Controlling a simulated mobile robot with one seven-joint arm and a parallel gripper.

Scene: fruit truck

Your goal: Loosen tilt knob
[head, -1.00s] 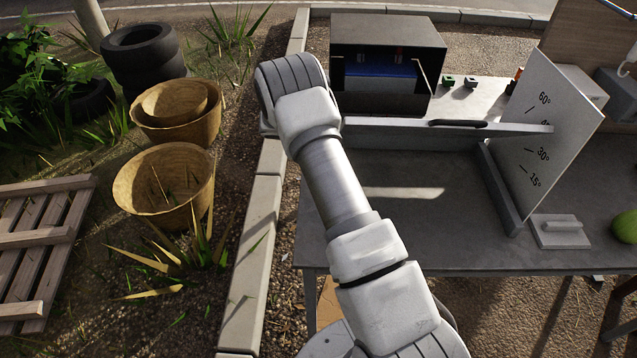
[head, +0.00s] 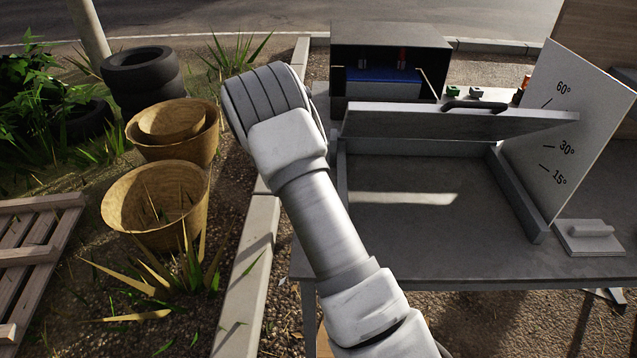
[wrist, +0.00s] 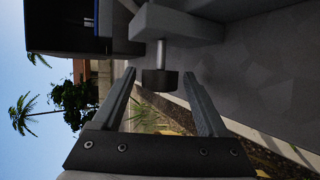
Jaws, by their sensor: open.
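In the wrist view a dark knob (wrist: 159,81) sits on the end of a short metal shaft that comes out of a grey block (wrist: 165,25). My gripper (wrist: 160,74) is open, with one finger on each side of the knob. I cannot tell whether either finger touches it. In the head view the gripper and knob are hidden behind my arm. A grey tilting panel (head: 440,123) is raised above the grey table. A white angle board (head: 582,115) with degree marks stands at its right end.
A white block with a handle (head: 592,236) is at the right. Baskets (head: 155,205), tires (head: 141,75) and a pallet (head: 38,255) lie left.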

